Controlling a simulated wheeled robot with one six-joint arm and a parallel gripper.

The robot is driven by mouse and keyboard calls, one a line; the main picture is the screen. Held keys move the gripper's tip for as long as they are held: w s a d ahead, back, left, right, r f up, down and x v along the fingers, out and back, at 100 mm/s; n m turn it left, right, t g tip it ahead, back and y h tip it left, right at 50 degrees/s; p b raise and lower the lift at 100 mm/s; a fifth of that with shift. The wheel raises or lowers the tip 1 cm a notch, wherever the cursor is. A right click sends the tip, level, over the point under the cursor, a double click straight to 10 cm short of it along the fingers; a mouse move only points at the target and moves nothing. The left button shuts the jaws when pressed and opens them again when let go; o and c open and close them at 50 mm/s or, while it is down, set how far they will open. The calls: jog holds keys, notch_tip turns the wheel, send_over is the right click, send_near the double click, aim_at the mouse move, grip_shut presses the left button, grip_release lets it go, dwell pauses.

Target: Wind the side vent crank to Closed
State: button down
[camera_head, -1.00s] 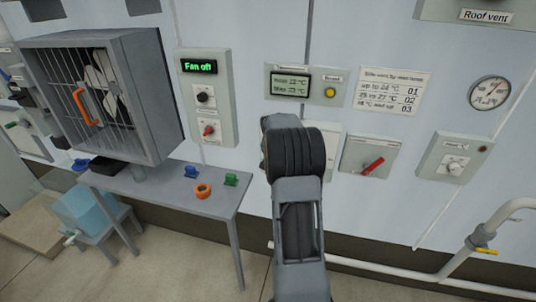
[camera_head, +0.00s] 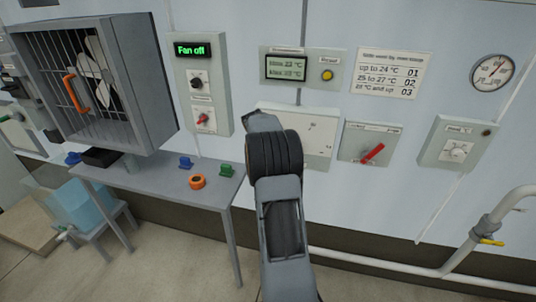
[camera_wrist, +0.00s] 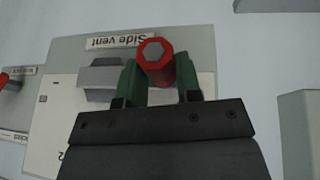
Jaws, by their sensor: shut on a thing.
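The side vent panel (camera_head: 318,134) is a pale box on the wall, with its left part and crank hidden behind my arm in the head view. In the wrist view the panel (camera_wrist: 48,150) carries an upside-down "Side vent" label (camera_wrist: 117,41). The crank's red handle (camera_wrist: 155,62) has a grey hexagonal end that faces the camera. My gripper (camera_wrist: 158,80) has its green fingers on both sides of the handle and is shut on it. A grey block (camera_wrist: 98,80) sits beside the left finger. The crank's pointer or setting cannot be read.
A box with a red lever (camera_head: 372,154) is right of the panel. A rule card (camera_head: 390,73) and a display box (camera_head: 302,66) are above. A table (camera_head: 160,182) with small coloured parts stands at left. White pipes (camera_head: 400,268) run at lower right.

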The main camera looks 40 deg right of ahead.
jog(key=shift+w+a+f, duration=0.1)
jog(key=shift+a+f, duration=0.25)
jog(key=shift+f, duration=0.3)
jog(key=c, duration=1.2)
grip_release()
jog(key=shift+o, duration=0.6)
jog(key=shift+w+a+f, duration=0.1)
jog(key=shift+w, duration=0.15)
jog(key=shift+o, duration=1.3)
jog(key=shift+d+r, duration=0.25)
jog(key=shift+r, duration=0.2)
jog(key=b+v, duration=0.1)
jog(key=v, duration=1.2)
jog(key=shift+a+r, duration=0.15)
